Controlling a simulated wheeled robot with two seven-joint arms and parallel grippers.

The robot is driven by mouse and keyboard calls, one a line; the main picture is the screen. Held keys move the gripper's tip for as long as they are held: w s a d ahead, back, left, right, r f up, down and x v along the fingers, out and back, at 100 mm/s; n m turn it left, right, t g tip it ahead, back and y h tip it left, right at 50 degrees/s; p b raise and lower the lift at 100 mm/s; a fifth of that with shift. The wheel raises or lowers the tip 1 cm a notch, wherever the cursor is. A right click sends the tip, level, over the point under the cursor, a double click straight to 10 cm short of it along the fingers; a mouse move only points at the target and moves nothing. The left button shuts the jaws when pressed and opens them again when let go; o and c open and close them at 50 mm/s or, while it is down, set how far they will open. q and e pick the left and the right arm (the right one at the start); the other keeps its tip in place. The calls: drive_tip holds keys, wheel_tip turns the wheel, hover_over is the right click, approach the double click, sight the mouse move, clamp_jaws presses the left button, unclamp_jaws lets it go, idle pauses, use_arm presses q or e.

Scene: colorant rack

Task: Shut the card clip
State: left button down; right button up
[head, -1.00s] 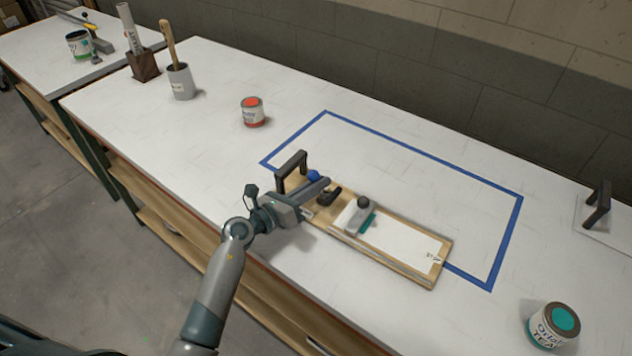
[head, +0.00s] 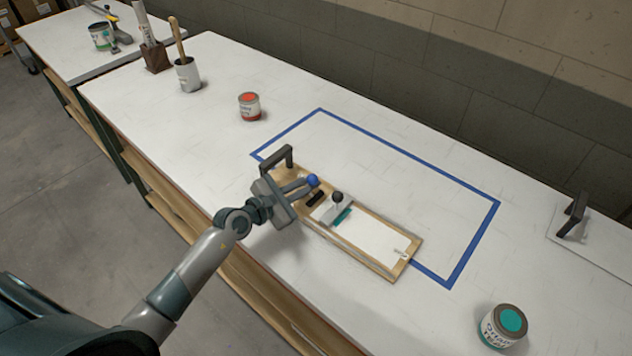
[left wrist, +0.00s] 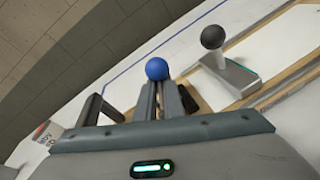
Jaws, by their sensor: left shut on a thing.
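A wooden board (head: 350,257) lies on the white table with a white card (head: 368,234) on it. Near its left end is a blue ball knob (head: 313,180), with a dark bar (head: 315,198) close beside it. My left gripper (head: 306,185) reaches over the board's left end, shut on the blue knob. A grey block with a black knob (head: 337,197) and teal edge sits across the card, right of the gripper. My right gripper is out of view.
A black handle (head: 289,157) stands at the board's left end, close behind my gripper. Blue tape (head: 410,155) outlines free table behind. A teal paint can (head: 503,326) stands front right, a red one (head: 249,106) back left. Another black handle (head: 572,215) is far right.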

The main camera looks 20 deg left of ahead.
use_arm(q)
drive_tip(key=shift+d+m+y+p, duration=0.15)
drive_tip(key=shift+m+y+p, duration=0.2)
drive_tip(key=shift+m, duration=0.35)
drive_tip(key=shift+f, duration=0.1)
drive_tip(key=c, duration=1.9)
unclamp_jaws()
drive_tip(key=shift+s+d, duration=0.1)
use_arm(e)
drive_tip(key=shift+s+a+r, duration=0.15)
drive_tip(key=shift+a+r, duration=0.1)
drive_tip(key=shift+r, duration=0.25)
use_arm(q)
drive_tip(key=shift+o, duration=0.2)
